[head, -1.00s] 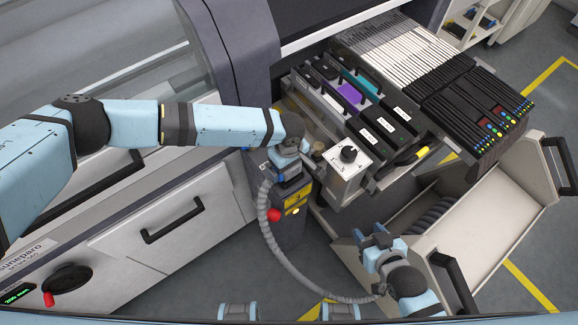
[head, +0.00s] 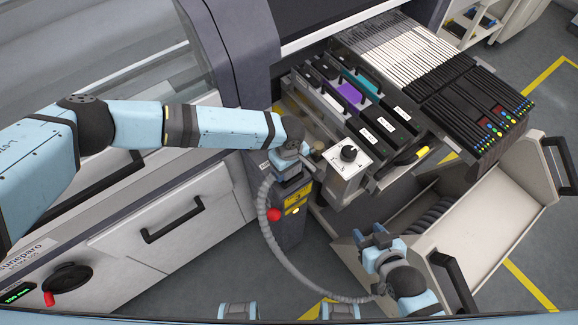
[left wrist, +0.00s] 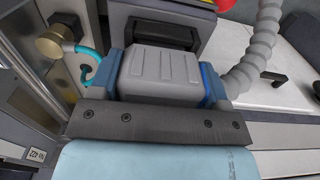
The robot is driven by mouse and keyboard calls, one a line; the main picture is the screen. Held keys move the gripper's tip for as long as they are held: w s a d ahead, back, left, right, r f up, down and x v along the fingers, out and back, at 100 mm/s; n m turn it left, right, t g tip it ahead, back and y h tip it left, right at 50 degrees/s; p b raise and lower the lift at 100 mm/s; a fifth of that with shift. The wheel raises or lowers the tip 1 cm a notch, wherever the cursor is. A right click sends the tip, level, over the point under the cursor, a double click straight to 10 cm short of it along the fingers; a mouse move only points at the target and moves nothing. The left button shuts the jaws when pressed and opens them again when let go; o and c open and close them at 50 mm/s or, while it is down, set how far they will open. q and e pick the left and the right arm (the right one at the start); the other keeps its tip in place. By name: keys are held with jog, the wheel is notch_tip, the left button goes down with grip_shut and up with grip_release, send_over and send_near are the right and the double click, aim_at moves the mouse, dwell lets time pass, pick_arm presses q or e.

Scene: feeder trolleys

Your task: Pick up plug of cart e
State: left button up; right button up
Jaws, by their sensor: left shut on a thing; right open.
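The grey plug (left wrist: 160,74) is a ribbed block in the left wrist view. My left gripper (left wrist: 162,82) is shut on it, with a blue finger pressed to each side. A grey corrugated hose (left wrist: 252,50) shows beside the plug on the right. In the head view my left gripper (head: 293,181) is at the front of the trolley unit, by the dark post with yellow labels, and mostly hides the plug. My right gripper (head: 377,245) is open and empty in front of the cream bin.
The hose (head: 268,235) hangs in a loop from the plug area toward my right wrist. A red knob (head: 273,214) sits close below my left gripper. A box with a black dial (head: 348,165) stands just right of it. The cream bin (head: 482,222) is at the right.

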pick_arm(q)
notch_tip(320, 180, up, 23)
jog(key=p, duration=0.3)
jog(key=shift+p, duration=0.35)
dwell(0.5)
jog(key=shift+f, duration=0.1)
